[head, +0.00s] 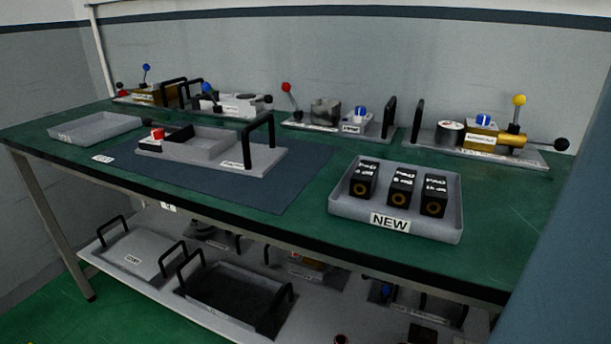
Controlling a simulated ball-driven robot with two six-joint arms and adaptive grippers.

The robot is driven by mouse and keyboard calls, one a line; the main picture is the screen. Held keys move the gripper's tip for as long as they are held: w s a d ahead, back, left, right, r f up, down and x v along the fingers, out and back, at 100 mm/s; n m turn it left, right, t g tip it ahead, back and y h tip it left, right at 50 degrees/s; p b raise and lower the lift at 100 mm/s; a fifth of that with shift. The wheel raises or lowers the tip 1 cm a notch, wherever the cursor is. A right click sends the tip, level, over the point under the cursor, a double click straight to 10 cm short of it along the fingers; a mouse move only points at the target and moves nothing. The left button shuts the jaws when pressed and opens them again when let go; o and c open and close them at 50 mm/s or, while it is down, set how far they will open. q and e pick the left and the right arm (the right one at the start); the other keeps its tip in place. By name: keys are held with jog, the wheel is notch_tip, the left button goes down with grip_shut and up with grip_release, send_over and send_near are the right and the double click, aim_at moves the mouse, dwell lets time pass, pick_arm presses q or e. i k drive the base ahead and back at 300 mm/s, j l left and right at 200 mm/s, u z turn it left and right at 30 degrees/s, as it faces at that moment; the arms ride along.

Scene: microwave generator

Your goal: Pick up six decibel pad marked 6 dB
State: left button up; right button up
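Three black pads stand side by side in a grey tray marked NEW (345,207) on the green bench top: a left one (363,187), a middle one (402,193) and a right one (434,201). Each has a white label on top and a brass-coloured round port on its front. The labels seem to read PAD with a dB value, but the numbers are too small to tell surely which is 6 dB. Neither of my grippers is in view.
A grey fixture with a black handle (258,139) sits on a blue mat (285,190) left of the tray. An empty grey tray (95,127) is at the far left. Lever-topped devices line the back. A lower shelf (215,320) holds lids and boxes. A blue-grey surface fills the right edge.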

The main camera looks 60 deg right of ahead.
aim_at(402, 186)
jog(key=k+z, duration=0.1)
jog(key=z, duration=2.1)
